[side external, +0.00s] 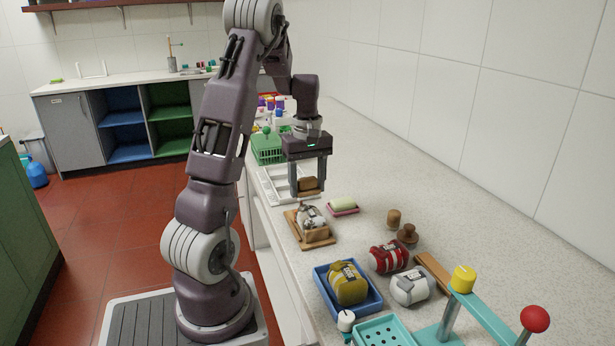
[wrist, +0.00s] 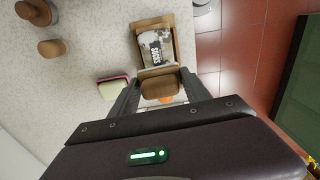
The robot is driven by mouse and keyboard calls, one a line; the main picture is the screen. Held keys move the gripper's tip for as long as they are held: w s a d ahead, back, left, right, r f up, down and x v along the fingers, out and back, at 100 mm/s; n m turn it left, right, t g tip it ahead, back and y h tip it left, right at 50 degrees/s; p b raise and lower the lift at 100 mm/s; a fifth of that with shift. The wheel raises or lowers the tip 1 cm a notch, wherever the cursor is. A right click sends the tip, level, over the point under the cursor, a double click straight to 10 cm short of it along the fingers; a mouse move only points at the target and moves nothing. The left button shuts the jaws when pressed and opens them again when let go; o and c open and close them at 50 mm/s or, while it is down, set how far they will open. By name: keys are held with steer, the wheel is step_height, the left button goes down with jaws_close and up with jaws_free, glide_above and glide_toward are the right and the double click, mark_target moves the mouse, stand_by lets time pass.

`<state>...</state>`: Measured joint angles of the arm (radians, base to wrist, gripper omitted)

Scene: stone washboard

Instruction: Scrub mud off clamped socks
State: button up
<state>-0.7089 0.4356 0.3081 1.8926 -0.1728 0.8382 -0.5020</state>
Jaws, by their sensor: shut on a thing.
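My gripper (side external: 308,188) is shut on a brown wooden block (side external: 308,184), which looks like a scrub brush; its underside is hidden. The block also shows between my fingers in the wrist view (wrist: 160,87). It is held above the counter, behind the wooden board (side external: 318,243) in the side view. On that board lies a white-grey sock bundle with a dark label (side external: 308,215) and dark smudges; it also shows in the wrist view (wrist: 156,50). The block and the sock are apart. I cannot make out the clamp clearly.
A pale green soap on a pink dish (side external: 342,207) lies right of the board. A red bundle (side external: 388,257), a grey-white bundle (side external: 409,287), a yellow bundle in a blue tray (side external: 376,301) and a teal stand (side external: 485,318) are nearer the camera. A white rack (side external: 275,188) is below my gripper.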

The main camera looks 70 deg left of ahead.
mark_target(307, 196)
steer(key=shift+f, duration=1.6)
steer(key=shift+d+f, duration=0.1)
steer(key=shift+d, duration=0.05)
steer(key=shift+c, duration=0.6)
steer(key=shift+d+f, duration=0.15)
steer(key=shift+d, duration=2.1)
steer(key=shift+a, duration=2.45)
steer(key=shift+d, duration=2.6)
steer(key=shift+a+r, duration=0.1)
steer(key=shift+r, duration=0.25)
step_height(307, 196, up, 7)
steer(key=shift+r, duration=0.15)
